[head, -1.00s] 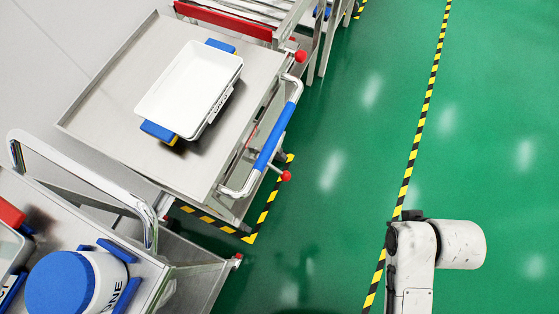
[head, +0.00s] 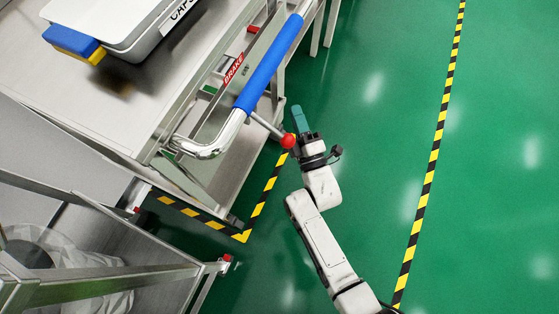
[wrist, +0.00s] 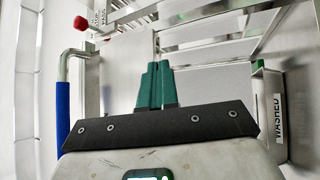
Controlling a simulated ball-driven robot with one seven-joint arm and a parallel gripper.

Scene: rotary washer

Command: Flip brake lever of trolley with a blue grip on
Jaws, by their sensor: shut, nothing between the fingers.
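The trolley (head: 100,104) with the blue grip (head: 268,65) stands at the upper left of the head view. A brake lever (head: 264,124), a thin metal rod with a red ball end (head: 288,140), sticks out below the grip's near end. A red BRAKE label (head: 234,68) is on the trolley frame. My gripper (head: 298,110) appears just right of the red ball in the picture; contact cannot be told. In the wrist view its green fingers (wrist: 157,85) are shut and empty, with a blue grip (wrist: 62,105) at left. A red knob (wrist: 80,23) shows above; which lever it belongs to is unclear.
A white tray (head: 120,22) with blue and yellow parts lies on the trolley top. Another metal trolley (head: 110,275) stands at lower left. Yellow-black floor tape (head: 262,200) runs by the trolley. Green floor at right is clear. The wrist view shows a WASHED sign (wrist: 278,115).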

